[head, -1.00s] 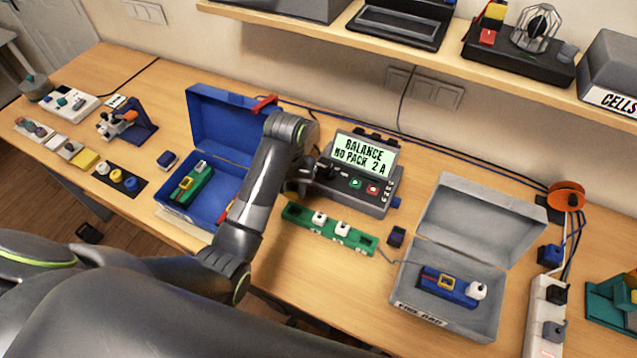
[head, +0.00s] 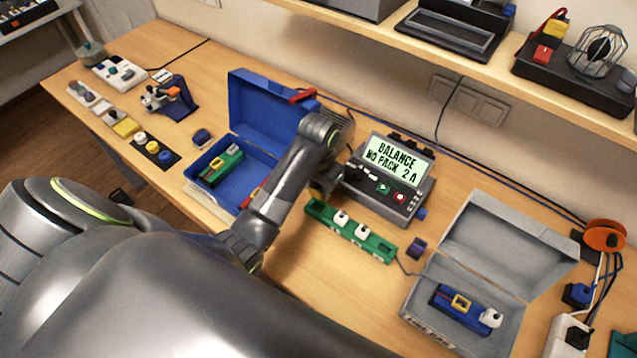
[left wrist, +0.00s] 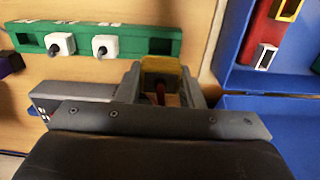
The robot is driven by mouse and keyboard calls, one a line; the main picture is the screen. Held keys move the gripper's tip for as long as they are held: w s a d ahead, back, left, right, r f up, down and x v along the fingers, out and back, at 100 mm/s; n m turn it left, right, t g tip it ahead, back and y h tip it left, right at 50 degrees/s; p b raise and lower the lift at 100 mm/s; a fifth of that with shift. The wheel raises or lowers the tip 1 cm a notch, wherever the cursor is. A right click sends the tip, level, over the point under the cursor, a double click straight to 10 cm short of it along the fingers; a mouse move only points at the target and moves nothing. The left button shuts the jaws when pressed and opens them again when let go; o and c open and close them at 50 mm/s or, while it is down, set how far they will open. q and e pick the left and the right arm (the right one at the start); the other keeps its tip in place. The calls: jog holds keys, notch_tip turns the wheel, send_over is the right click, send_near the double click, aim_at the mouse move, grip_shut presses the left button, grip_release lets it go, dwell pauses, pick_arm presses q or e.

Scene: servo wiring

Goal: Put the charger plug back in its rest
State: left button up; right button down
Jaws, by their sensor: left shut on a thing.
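My left gripper (head: 324,180) is beside the left side of the balance charger (head: 384,190). In the left wrist view the gripper (left wrist: 160,88) is shut on a yellow piece (left wrist: 160,65), which looks like the charger plug. In the head view this piece is hidden behind the gripper and wrist. I cannot make out the plug's rest for certain. The charger's screen reads "BALANCE NO PACK 2 A". My right gripper is not in view.
A green strip with white plugs (head: 350,231) lies in front of the charger. It also shows in the left wrist view (left wrist: 150,45). An open blue box (head: 262,105) stands left; an open grey box (head: 505,237) stands right. A small purple block (head: 417,248) sits between strip and grey box.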

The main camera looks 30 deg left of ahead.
aim_at(318, 195)
pick_arm(q)
jog(key=shift+f+b, duration=0.65)
jog(key=shift+f, duration=1.25)
jog(key=shift+r+p, duration=0.1)
jog(key=shift+p, duration=0.5)
jog(key=shift+p, duration=0.55)
jog(key=shift+f+b, duration=0.6)
jog(key=shift+f, duration=0.75)
jog(key=o, duration=1.1)
